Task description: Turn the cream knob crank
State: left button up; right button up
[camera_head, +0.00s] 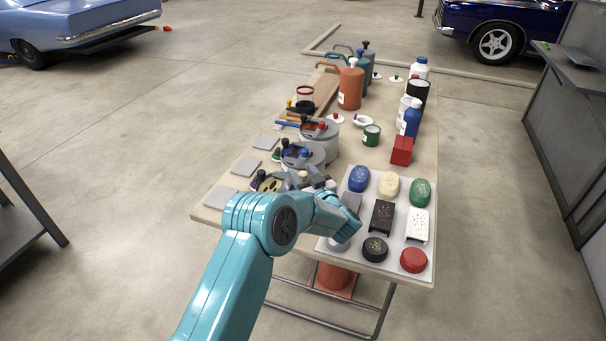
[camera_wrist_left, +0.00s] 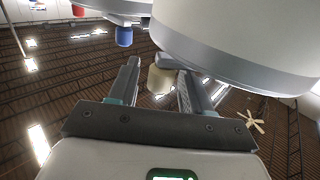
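The cream knob (camera_head: 303,175) stands at the near left part of the table, among the grey crank units. In the left wrist view the cream knob (camera_wrist_left: 160,80) appears between the two fingers, with a gap on its left; contact on the right cannot be told. My left gripper (camera_head: 319,179) reaches in at the cream knob and is open in the left wrist view (camera_wrist_left: 156,78). The teal wrist hides part of the crank unit below it. A grey drum (camera_wrist_left: 240,35) fills the upper right of the left wrist view. My right gripper is not in view.
Another crank unit (camera_head: 301,155) with green and blue knobs stands just behind. A pale tray (camera_head: 353,241) with several coloured lids and boxes lies right of my wrist. A red box (camera_head: 402,151) and several bottles stand farther back. Grey square pads (camera_head: 221,197) line the left edge.

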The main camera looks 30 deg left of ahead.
pick_arm(q)
grip_shut()
